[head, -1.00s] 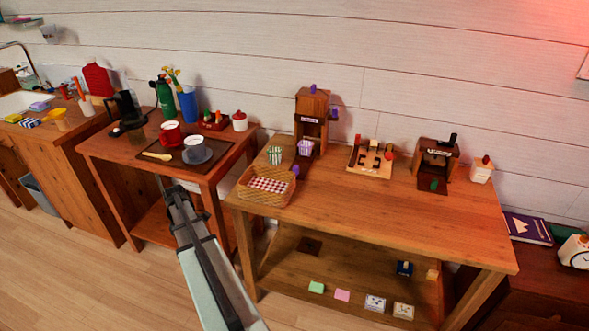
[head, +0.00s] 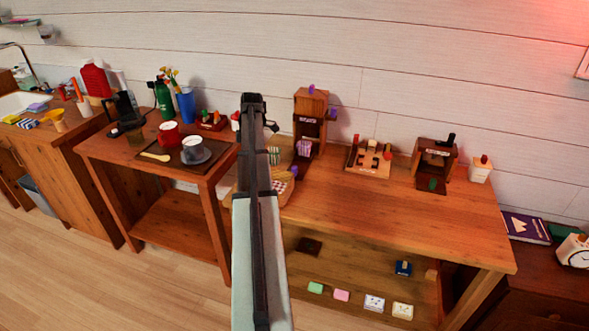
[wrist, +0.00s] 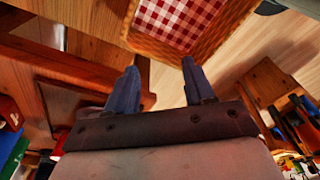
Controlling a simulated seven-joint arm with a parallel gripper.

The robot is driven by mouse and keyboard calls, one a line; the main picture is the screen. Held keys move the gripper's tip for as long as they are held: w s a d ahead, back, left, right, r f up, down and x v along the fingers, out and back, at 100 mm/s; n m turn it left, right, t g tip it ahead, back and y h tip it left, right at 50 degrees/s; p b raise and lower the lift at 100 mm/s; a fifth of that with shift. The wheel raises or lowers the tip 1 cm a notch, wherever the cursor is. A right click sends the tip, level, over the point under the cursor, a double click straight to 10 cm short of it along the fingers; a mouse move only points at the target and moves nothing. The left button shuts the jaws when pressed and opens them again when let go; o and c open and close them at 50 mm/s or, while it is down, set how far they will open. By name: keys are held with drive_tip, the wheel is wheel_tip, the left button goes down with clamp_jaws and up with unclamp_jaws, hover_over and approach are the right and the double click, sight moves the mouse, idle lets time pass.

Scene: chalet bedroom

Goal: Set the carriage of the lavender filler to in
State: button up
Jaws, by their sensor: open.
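The lavender filler is most likely the tall wooden stand (head: 311,112) with purple knobs at the back left of the large table. A purple-and-white striped cup (head: 304,148) is at its front. A purple knob (head: 293,171) shows low in front of it, beside the basket; it may be the carriage's handle, and I cannot tell the carriage's position. My gripper (wrist: 158,72) is open and empty, apart from the filler. The filler is not recognisable in the wrist view.
A basket with a red checked cloth (wrist: 178,22) lies near my fingers; my arm partly covers it in the head view. A green striped cup (head: 273,155) stands left of the filler. A wooden board (head: 369,158) and a dark-fronted wooden stand (head: 434,160) are right. The table's front (head: 400,220) is clear.

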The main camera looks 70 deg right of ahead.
sight(295, 167)
drive_tip(key=s+d+r+m+t+h, duration=0.15)
drive_tip(key=s+d+m, duration=0.3)
drive_tip(key=s, duration=0.55)
drive_tip(key=s+d+r+m+t+y, duration=0.1)
drive_tip(key=s+d+m+t, duration=0.15)
drive_tip(key=s+d, duration=0.5)
drive_tip(key=shift+m+g+h, duration=0.25)
drive_tip(key=shift+m+g, duration=0.05)
drive_tip(key=shift+g, duration=0.1)
drive_tip(key=x, duration=0.4)
drive_tip(key=a+x, duration=0.1)
drive_tip(key=x, duration=0.3)
drive_tip(key=s+x, duration=0.1)
drive_tip(key=x, duration=0.3)
drive_tip(key=shift+a+f, duration=0.35)
drive_tip(key=shift+f, duration=0.25)
clamp_jaws()
